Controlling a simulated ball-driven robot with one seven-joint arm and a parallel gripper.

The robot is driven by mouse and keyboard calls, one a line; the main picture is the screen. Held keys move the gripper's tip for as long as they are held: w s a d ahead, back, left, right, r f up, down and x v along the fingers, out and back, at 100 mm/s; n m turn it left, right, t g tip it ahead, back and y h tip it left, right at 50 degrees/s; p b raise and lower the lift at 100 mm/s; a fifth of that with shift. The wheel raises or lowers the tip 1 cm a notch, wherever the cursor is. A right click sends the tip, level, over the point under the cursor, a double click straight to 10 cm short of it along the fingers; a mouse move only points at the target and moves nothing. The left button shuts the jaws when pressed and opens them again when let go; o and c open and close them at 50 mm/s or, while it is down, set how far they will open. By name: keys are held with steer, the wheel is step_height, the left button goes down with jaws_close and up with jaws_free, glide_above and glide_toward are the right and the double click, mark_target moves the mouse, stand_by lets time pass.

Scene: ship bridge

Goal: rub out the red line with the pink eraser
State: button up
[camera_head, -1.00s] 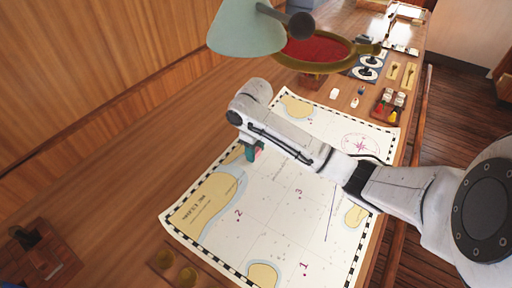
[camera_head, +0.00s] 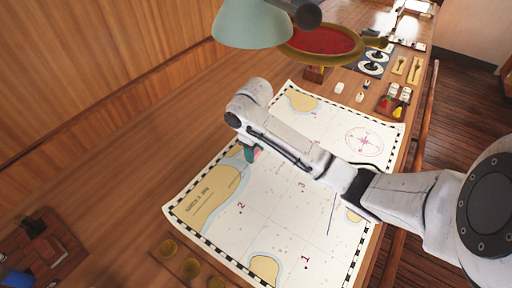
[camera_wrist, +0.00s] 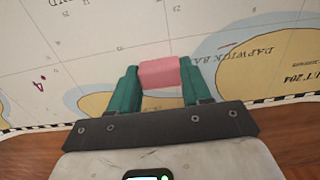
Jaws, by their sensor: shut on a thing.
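The pink eraser (camera_wrist: 160,73) is held between the green fingers of my gripper (camera_wrist: 161,88) in the wrist view, with its far end sticking out just past the tips. In the head view my gripper (camera_head: 251,154) points down over the chart (camera_head: 270,215), near its left edge beside a tan land patch. I cannot tell whether the eraser touches the paper. A thin dark line (camera_head: 331,212) lies right of the printed 3.
A green lamp (camera_head: 250,22) and a red-topped round stand (camera_head: 318,42) are at the chart's far end. Small items and a tray (camera_head: 393,100) lie beyond the chart. Brass discs (camera_head: 188,268) sit at the near edge.

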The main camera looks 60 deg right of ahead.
mark_target(246, 173)
steer(key=shift+s+a, duration=0.1)
steer(key=shift+a, duration=0.75)
steer(key=shift+a, duration=0.15)
steer(key=shift+s+a, duration=0.15)
steer(key=shift+a, duration=0.95)
steer(key=shift+s+a, duration=0.15)
steer(key=shift+a, duration=1.05)
steer(key=shift+s+a, duration=0.15)
steer(key=shift+a, duration=1.15)
steer(key=shift+d, duration=0.1)
steer(key=shift+d, duration=1.3)
